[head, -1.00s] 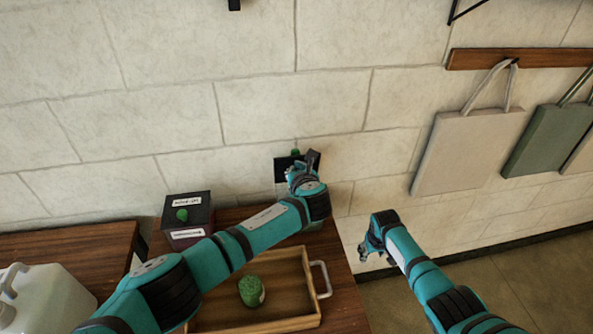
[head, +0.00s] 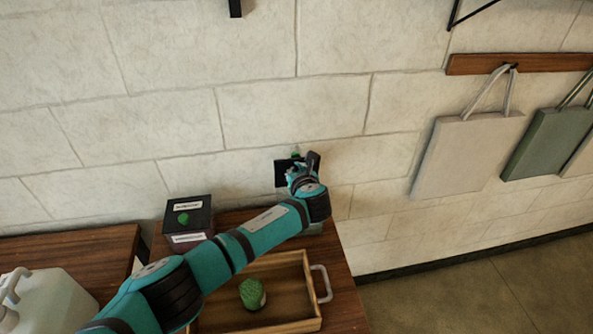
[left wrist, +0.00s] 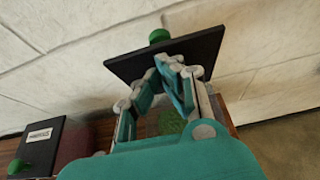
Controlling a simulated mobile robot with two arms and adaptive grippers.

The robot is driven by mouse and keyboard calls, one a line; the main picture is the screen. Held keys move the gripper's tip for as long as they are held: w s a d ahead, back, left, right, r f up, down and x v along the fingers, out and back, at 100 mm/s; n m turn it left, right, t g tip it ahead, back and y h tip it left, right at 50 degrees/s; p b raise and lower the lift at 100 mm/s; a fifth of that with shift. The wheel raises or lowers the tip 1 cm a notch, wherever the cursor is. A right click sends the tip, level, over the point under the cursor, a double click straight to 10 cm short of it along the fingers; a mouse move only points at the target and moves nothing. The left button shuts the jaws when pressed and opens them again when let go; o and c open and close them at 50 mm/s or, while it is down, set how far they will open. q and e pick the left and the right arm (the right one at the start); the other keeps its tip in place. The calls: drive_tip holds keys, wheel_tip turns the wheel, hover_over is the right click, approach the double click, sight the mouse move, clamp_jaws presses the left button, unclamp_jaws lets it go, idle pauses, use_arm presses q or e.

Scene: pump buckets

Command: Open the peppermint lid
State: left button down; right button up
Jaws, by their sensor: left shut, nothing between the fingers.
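A black lid (head: 281,174) with a green knob (head: 296,155) stands raised near the wall, behind my left gripper (head: 304,166). The left wrist view shows this lid (left wrist: 207,47) tilted up, its knob (left wrist: 159,36) on the far side. My left gripper (left wrist: 174,66) is shut and empty, close in front of the lid's underside; I cannot tell if it touches. Green contents (left wrist: 172,122) show below the fingers, in a box largely hidden by my gripper. No peppermint label is readable on it. My right gripper is out of view.
A second box (head: 188,222) has its black lid closed, with a green knob and white labels. A wooden tray (head: 317,318) holds a green round item (head: 252,294). A white jug (head: 50,300) stands at lower left. Bags hang on the right wall.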

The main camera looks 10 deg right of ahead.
use_arm(q)
drive_tip(key=v, duration=1.1)
drive_tip(key=shift+s, duration=0.3)
